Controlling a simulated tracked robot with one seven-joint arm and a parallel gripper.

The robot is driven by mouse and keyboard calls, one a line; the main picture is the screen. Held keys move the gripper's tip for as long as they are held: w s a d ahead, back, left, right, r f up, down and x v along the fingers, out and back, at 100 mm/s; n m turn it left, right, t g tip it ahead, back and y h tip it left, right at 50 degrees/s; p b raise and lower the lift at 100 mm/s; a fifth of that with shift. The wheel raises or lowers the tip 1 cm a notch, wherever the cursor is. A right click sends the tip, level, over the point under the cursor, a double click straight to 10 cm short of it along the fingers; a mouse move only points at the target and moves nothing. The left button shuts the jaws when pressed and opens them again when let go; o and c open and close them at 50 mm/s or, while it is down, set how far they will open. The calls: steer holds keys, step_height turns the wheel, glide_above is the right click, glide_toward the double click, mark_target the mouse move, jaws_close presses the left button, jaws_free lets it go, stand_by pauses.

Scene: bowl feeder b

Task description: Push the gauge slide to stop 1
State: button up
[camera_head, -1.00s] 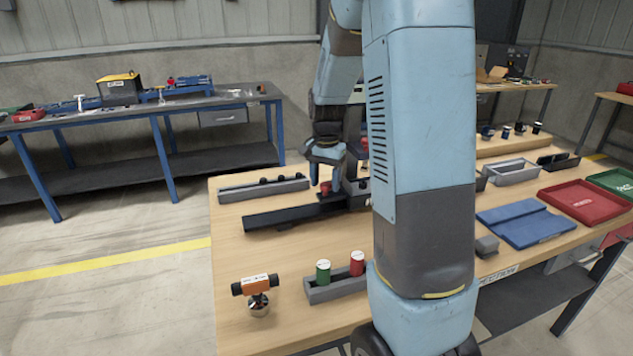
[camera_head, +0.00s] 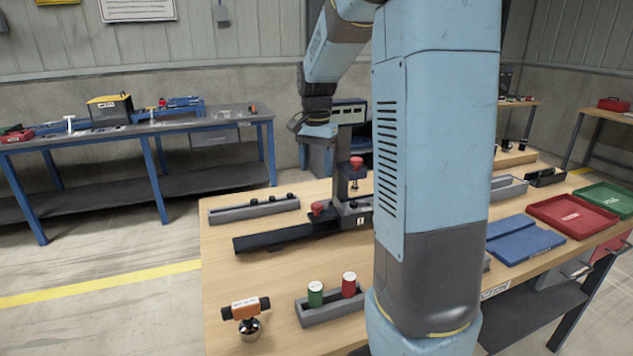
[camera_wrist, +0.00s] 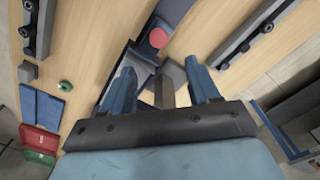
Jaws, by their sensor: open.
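A long black rail (camera_head: 275,238) lies on the wooden bench. A small white label (camera_head: 361,221) is near the post's foot. I cannot tell exactly which part is the gauge slide; my column hides the rail's right end. My gripper (camera_head: 313,128) is open and empty, raised above and behind the fixture, touching nothing. The wrist view shows its spread fingers (camera_wrist: 165,88) with a red knob (camera_wrist: 158,38) beyond them.
A grey strip with black knobs (camera_head: 255,208) lies behind the rail. In front are a grey holder (camera_head: 335,309) with green and red cylinders and an orange-black tool (camera_head: 245,309). Blue case (camera_head: 525,238), red tray (camera_head: 572,217) and green tray (camera_head: 605,198) are at right.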

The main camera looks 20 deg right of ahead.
steer(key=shift+r, duration=1.35)
steer(key=s+a+r+n+t, duration=0.1)
steer(key=s+a+n, duration=0.3)
steer(key=s, duration=0.9)
steer(key=s+a+r+n+t, duration=0.2)
steer(key=s+a+n+t, duration=0.2)
steer(key=s, duration=0.8)
steer(key=shift+s+a+n+t, duration=0.35)
steer(key=shift+a+n, duration=0.25)
steer(key=shift+n, duration=0.3)
steer(key=shift+c, duration=0.2)
